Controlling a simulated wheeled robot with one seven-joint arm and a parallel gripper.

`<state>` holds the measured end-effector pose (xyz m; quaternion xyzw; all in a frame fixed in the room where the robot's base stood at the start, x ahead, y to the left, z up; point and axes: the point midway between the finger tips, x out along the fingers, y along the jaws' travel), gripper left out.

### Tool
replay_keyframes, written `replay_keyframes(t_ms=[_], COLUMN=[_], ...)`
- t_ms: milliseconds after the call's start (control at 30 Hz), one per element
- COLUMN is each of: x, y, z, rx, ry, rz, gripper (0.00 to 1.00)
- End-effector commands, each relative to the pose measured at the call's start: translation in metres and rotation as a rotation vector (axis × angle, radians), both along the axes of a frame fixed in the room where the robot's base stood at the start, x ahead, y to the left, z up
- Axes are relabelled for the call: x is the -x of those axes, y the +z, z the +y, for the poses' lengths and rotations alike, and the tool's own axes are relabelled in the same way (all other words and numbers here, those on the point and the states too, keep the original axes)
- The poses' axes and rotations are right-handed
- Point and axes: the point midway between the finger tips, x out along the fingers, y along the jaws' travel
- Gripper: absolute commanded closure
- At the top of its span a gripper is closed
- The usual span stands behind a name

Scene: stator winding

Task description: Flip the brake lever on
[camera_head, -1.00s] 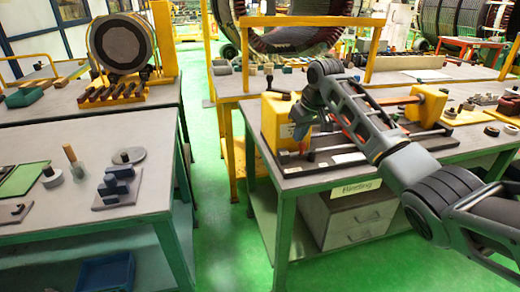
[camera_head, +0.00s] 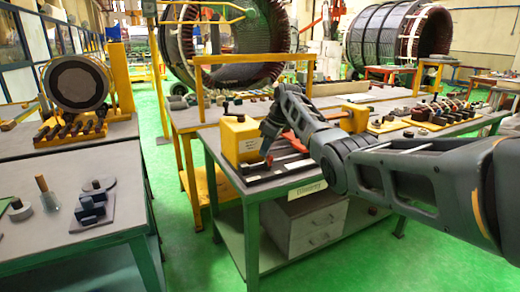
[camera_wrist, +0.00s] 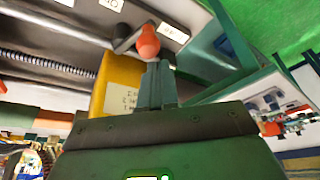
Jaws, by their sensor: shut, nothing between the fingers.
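The brake lever shows in the wrist view as a dark arm with an orange-red knob (camera_wrist: 148,42), between small white labels I cannot read with certainty. A red spot that looks like the same knob (camera_head: 269,160) shows in the head view, low beside the yellow box (camera_head: 240,138). My gripper (camera_wrist: 157,66) is shut and empty. Its fingertips are right at the knob's near side; I cannot tell whether they touch it. In the head view my gripper (camera_head: 267,143) is at the right side of the yellow box, partly hidden by its own wrist.
A yellow frame (camera_head: 250,60) rises behind. A left bench (camera_head: 110,225) holds small parts. Green floor (camera_head: 190,235) lies open between the benches.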

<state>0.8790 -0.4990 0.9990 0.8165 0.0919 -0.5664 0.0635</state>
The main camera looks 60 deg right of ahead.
Motion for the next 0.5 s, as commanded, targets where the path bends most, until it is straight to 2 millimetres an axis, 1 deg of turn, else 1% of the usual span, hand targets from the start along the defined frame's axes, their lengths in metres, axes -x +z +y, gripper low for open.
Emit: replay_keyframes(t_ms=[500], x=[0.0034], y=[-0.001], z=[-0.0016], rx=[0.001], ry=[-0.001], rz=[0.003], gripper=[1.0])
